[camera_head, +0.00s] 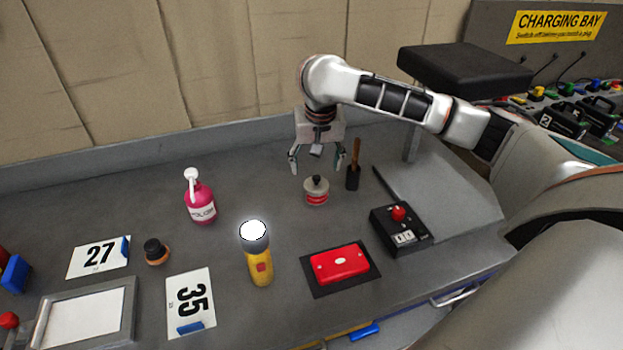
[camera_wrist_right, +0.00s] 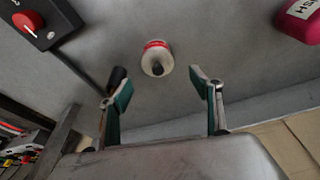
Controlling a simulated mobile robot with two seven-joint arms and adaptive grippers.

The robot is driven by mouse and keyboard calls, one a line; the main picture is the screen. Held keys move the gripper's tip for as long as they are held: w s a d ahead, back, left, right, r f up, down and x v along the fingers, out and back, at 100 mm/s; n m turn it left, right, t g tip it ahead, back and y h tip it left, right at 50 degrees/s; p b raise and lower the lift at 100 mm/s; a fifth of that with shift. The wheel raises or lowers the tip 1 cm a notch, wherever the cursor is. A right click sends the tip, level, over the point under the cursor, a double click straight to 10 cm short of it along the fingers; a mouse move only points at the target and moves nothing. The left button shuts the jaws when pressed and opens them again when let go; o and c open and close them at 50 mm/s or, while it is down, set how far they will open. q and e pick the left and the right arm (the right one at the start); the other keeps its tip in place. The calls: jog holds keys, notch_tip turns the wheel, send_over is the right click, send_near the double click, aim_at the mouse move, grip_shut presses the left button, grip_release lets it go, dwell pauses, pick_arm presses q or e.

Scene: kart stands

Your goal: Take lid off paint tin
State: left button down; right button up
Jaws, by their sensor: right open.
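The paint tin (camera_head: 317,197) is a small red and white tin standing on the grey bench. Its pale lid (camera_head: 316,185) with a dark knob sits on top. In the right wrist view the lid (camera_wrist_right: 157,63) shows beyond and between the fingertips, with the tin's red band (camera_wrist_right: 156,44) behind it. My right gripper (camera_head: 316,168) is open and empty, pointing down above and behind the tin, apart from it. It also shows in the right wrist view (camera_wrist_right: 160,92). My left gripper is not in view.
A dark pot with a wooden-handled brush (camera_head: 353,173) stands just right of the tin. A pink bottle (camera_head: 200,200) stands to the left. A black box with a red knob (camera_head: 400,230), a red case (camera_head: 340,264) and a lit yellow torch (camera_head: 257,258) are nearer.

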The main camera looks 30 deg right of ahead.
aim_at(317, 178)
jog(key=shift+d+x, duration=0.2)
jog(key=shift+x, duration=3)
jog(key=shift+s, duration=0.2)
jog(key=c, duration=1.8)
